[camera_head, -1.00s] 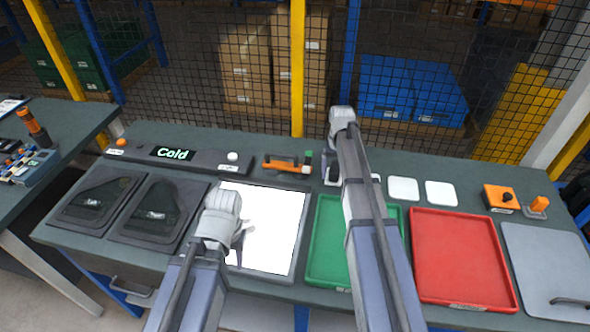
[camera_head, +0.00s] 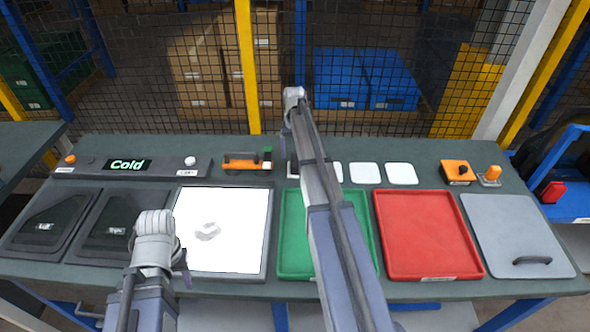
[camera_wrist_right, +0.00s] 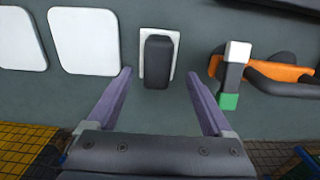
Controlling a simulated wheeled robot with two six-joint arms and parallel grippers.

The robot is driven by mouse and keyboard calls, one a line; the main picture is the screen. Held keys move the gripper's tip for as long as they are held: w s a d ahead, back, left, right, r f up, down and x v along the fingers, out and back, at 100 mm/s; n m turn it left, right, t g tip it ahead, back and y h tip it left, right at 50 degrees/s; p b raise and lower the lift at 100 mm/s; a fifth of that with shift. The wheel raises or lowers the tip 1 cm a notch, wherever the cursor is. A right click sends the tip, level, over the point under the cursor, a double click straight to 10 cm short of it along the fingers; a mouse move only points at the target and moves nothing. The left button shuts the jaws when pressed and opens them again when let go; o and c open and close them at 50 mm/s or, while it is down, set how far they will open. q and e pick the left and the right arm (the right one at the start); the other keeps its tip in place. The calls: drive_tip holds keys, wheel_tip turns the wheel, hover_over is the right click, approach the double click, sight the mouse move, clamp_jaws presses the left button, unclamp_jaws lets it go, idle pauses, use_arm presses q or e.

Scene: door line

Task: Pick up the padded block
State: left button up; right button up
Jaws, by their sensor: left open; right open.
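The padded block (camera_wrist_right: 158,62) is dark and rounded and stands on a small white square pad (camera_wrist_right: 147,38) in the right wrist view. My right gripper (camera_wrist_right: 158,82) is open and empty, its two purple fingers on either side of the near end of the block, apart from it.
An orange tool with a green tip (camera_head: 246,162) lies close beside the block. White pads (camera_head: 366,173) lie on its other side. A green tray (camera_head: 296,250), red tray (camera_head: 430,235) and grey lid (camera_head: 515,235) line the bench front. A mesh fence (camera_head: 400,60) stands behind.

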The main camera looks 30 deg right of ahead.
sight(296, 159)
drive_tip(key=shift+s+f+b, duration=0.15)
drive_tip(key=shift+f+b, duration=1.2)
drive_tip(key=shift+s+f+b, duration=0.1)
drive_tip(key=shift+f+b, duration=1.2)
drive_tip(key=shift+r, duration=0.1)
drive_tip(key=shift+c, duration=0.2)
clamp_jaws()
